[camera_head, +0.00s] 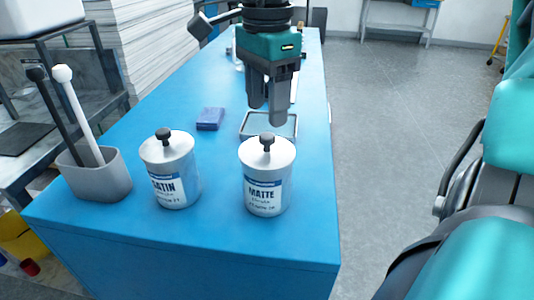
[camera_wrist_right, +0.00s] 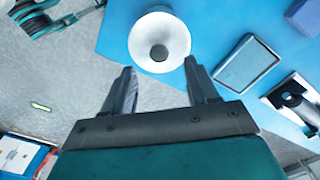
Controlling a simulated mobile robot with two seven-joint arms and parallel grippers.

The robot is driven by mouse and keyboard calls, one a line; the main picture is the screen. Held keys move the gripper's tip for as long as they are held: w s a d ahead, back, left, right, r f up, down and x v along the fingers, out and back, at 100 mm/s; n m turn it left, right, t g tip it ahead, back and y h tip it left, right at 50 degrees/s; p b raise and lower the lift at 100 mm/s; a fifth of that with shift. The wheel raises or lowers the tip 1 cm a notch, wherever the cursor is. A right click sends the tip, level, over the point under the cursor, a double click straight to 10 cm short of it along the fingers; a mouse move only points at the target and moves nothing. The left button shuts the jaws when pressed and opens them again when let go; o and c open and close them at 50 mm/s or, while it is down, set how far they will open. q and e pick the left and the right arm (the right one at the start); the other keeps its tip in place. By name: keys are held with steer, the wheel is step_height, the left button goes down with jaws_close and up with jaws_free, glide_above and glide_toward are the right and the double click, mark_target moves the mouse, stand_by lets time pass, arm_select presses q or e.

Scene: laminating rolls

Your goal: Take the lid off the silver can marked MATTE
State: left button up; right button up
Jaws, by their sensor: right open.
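The silver can marked MATTE (camera_head: 265,194) stands upright near the front edge of the blue table. Its lid (camera_head: 279,150) is on, with a black knob (camera_head: 267,141) standing up from the middle. My right gripper (camera_head: 267,112) points down, open and empty, above and apart from the knob. In the right wrist view, the can's pale round lid (camera_wrist_right: 160,26) and dark knob (camera_wrist_right: 159,53) show beyond the spread fingers of the right gripper (camera_wrist_right: 160,68). My left gripper is not in view.
A similar can marked SATIN (camera_head: 172,185) with a black knob stands left of MATTE. A grey holder (camera_head: 98,183) with two handled tools is farther left. A shallow grey tray (camera_head: 290,125) and blue block (camera_head: 210,119) lie behind the cans. The table (camera_head: 190,250) is clear in front.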

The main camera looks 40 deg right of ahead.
mark_target(267, 136)
step_height(267, 136, down, 5)
steer(key=shift+f+b, duration=0.1)
steer(key=shift+b, duration=0.25)
jaws_close()
stand_by(0.4)
